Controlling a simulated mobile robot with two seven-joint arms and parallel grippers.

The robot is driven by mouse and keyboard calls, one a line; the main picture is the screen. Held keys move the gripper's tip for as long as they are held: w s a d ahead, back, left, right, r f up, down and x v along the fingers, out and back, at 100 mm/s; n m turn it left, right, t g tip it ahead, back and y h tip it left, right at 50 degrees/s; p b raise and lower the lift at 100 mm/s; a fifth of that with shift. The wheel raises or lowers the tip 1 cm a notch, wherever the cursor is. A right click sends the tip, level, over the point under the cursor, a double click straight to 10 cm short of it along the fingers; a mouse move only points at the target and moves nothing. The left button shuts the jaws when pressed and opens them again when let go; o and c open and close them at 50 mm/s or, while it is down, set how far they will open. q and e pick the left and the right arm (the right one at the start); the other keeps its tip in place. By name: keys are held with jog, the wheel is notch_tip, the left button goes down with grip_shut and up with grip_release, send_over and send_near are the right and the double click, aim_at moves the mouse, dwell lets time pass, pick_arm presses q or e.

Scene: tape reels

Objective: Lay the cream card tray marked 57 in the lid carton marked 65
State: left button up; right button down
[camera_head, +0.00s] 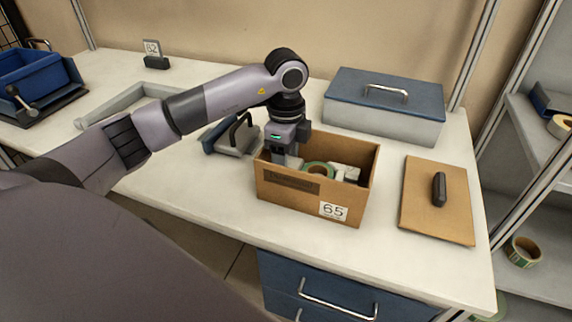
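The brown carton marked 65 (277,190) stands open on the white table. A brown lid with a black handle (425,215) lies flat to its right. Inside the carton are a green tape reel (319,169) and some whitish pieces (346,172). No label 57 is readable, so I cannot tell whether any of these is the cream card tray. My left gripper (289,160) points down at the carton's back left corner, its fingertips partly hidden inside. Whether it holds anything cannot be made out. My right gripper is not in view.
A grey box with a blue lid (385,122) stands behind the carton. A blue-grey item with a black handle (222,138) sits left of it. A shallow grey tray (98,118), a 62 sign (152,47) and a blue bin (30,82) are at left. Shelves stand right.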

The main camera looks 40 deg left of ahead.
pick_arm(q)
jog(key=shift+f, duration=1.05)
jog(key=shift+f, duration=0.25)
jog(key=o, duration=1.2)
jog(key=shift+c, duration=0.2)
jog(key=shift+r, duration=0.15)
notch_tip(320, 180, up, 12)
